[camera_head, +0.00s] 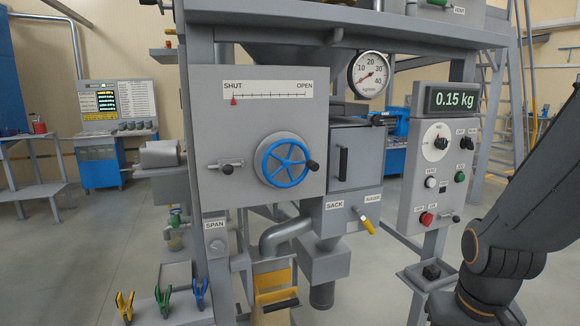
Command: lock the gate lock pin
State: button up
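A grey panel (205,115) carries a blue handwheel (287,161) with a black crank knob. Left of the wheel is a small horizontal metal pin with a black knob (228,169), which looks like the gate lock pin. Its plate is fixed on the panel face. Whether the pin is engaged is too small to tell. Above, a red pointer (234,101) stands at the SHUT end of the SHUT–OPEN scale (270,96). Part of my dark arm shows at the right edge, well away from the pin. My gripper is not in view.
Right of the panel are a dial gauge (369,74) and a control box (429,160) reading 0.15 kg. A yellow-handled lever (368,227) sticks out below. Coloured clamps (163,300) stand on a lower-left shelf. Open floor (110,240) lies at left.

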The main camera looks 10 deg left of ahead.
aim_at(227, 169)
jog(key=u, duration=1.3)
jog(key=k, duration=0.65)
jog(key=u, duration=0.6)
jog(key=i, duration=1.35)
jog(key=u, duration=0.2)
